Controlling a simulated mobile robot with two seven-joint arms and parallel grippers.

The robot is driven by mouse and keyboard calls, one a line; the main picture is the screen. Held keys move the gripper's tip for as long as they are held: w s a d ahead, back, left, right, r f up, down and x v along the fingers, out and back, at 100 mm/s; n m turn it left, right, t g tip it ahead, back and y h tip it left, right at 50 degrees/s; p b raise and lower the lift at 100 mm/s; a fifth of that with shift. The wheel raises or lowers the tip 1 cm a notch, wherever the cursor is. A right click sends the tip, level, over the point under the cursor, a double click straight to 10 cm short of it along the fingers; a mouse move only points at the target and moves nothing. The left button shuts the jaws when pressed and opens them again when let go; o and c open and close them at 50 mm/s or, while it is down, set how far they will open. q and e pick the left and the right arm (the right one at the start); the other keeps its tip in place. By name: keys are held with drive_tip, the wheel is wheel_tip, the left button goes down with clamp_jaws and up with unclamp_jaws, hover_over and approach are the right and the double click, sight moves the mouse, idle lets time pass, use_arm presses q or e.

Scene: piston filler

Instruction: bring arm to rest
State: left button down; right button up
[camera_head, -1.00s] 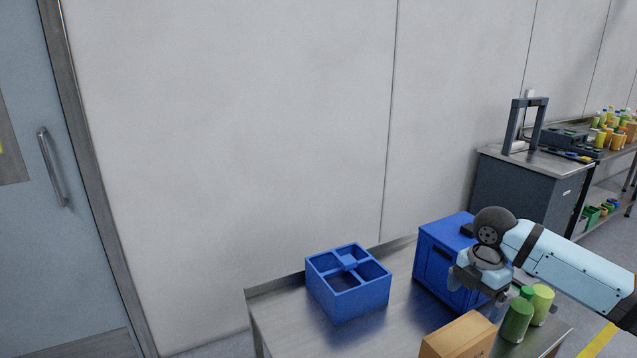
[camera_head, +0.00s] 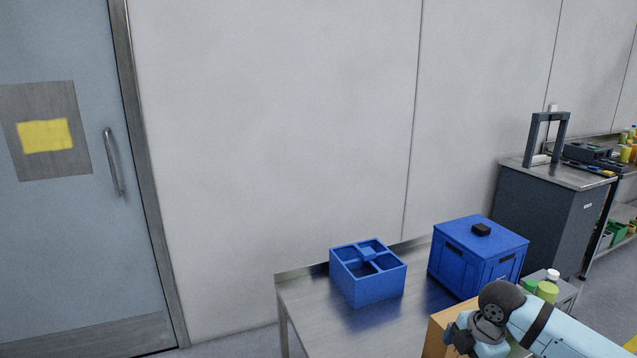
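My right arm (camera_head: 545,330) comes in from the lower right, light blue with a dark round wrist joint. The wrist is low, in front of the table's right part, and covers part of a cardboard-coloured box. My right gripper's fingers are not clearly shown; they are hidden below the wrist or cut off by the lower edge. My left arm and gripper are not in view.
A grey cabinet (camera_head: 545,220) stands behind right. A door (camera_head: 70,230) is at left.

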drive_tip(key=s+a+f+m+t+y, duration=0.4)
drive_tip(key=s+a+f+m, duration=0.4)
drive_tip(key=s+a+f, duration=0.45)
drive_tip(key=s+a+f+m+t, duration=0.1)
drive_tip(key=s+f+m+t, duration=0.2)
drive_tip(key=s+m, duration=0.2)
drive_tip(key=s+d+f+m+t+h, duration=0.2)
drive_tip(key=s+d+m, duration=0.1)
drive_tip(key=s+m, duration=0.4)
use_arm(q)
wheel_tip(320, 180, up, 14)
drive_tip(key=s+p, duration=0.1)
drive_tip(key=p, duration=1.6)
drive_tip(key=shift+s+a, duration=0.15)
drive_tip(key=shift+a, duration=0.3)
use_arm(e)
wheel_tip(320, 180, up, 15)
drive_tip(key=s+n, duration=0.1)
drive_tip(key=n, duration=0.1)
drive_tip(key=shift+s+d+f+t, duration=0.15)
drive_tip(key=shift+s+d+t, duration=0.15)
drive_tip(key=shift+s+d, duration=0.1)
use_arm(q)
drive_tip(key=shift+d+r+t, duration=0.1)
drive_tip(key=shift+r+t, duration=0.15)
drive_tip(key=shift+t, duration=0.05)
